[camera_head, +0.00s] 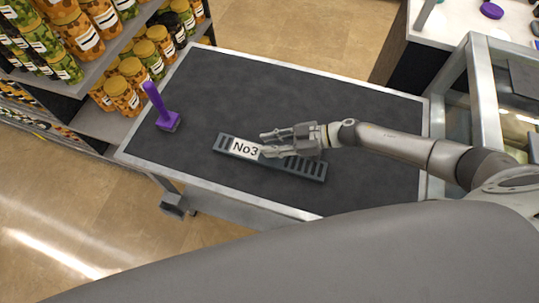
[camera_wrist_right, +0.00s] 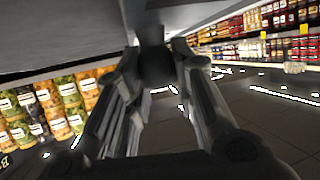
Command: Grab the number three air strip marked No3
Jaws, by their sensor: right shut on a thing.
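The air strip (camera_head: 308,168) is a long grey slotted bar with a white label reading No3. It lies slantwise over the dark top of the cart in the head view. My right gripper (camera_head: 264,144) reaches in from the right and is shut on the strip, just right of the label; its fingers hide part of the strip's middle. In the right wrist view the fingers (camera_wrist_right: 152,75) close around a dark piece, too blurred to read. I cannot tell whether the strip touches the cart top. My left gripper is not in view.
A purple tool (camera_head: 168,121) stands on the left of the cart top (camera_head: 340,100). Shelves with several jars (camera_head: 122,94) stand at the upper left. A white counter (camera_head: 460,18) and a metal frame (camera_head: 490,100) are at the right. The cart top behind the strip is clear.

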